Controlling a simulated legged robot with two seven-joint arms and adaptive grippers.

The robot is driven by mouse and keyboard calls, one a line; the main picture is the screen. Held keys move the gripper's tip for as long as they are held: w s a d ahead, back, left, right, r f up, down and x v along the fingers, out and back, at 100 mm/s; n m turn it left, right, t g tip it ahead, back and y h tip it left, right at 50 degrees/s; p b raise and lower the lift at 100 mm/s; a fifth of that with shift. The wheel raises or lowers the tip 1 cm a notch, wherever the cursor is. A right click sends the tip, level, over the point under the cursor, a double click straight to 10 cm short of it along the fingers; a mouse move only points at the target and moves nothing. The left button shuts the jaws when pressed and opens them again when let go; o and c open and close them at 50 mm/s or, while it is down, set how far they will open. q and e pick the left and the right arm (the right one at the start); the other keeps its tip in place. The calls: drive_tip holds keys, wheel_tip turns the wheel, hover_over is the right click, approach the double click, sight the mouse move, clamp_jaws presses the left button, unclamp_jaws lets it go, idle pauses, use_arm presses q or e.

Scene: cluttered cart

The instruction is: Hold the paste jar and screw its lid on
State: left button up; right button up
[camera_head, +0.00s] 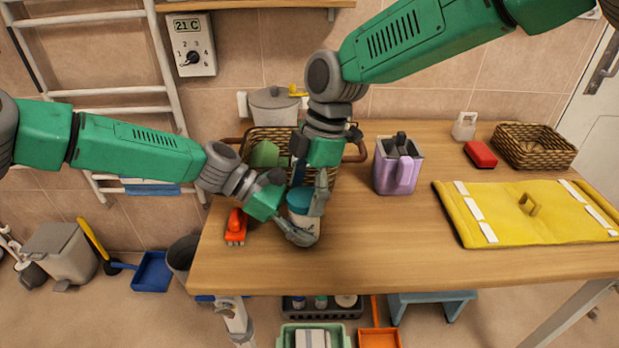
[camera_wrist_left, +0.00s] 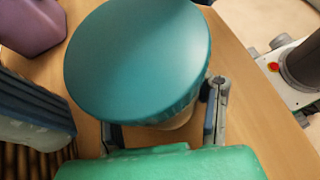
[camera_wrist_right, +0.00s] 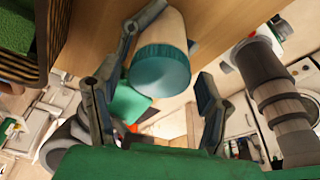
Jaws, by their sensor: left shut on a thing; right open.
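The paste jar (camera_head: 303,227) is a pale cylinder standing at the front left of the wooden table. Its teal lid (camera_head: 299,196) sits on top; it fills much of the left wrist view (camera_wrist_left: 138,62). I cannot tell how tight the lid is. My left gripper (camera_head: 290,222) is low at the jar, shut on its body below the lid. My right gripper (camera_head: 309,188) points down from above, open, with its fingers apart around the lid's level. The right wrist view shows the lid (camera_wrist_right: 160,70) and jar body (camera_wrist_right: 168,30) between the spread fingers, with a gap on the right side.
A wicker basket (camera_head: 268,136) stands close behind the grippers, and an orange-red item (camera_head: 236,224) lies left of the jar. A purple pitcher (camera_head: 397,165) stands to the right. Farther right lies a yellow mat (camera_head: 525,212). The table's front middle is clear.

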drive_tip(key=shift+a+f, duration=0.1)
drive_tip(key=shift+f, duration=0.25)
drive_tip(key=shift+r, duration=0.1)
drive_tip(key=shift+r, duration=1.2)
drive_tip(key=shift+f, duration=0.1)
drive_tip(key=shift+f, duration=1.2)
drive_tip(key=c, duration=1)
drive_tip(key=shift+o, duration=0.2)
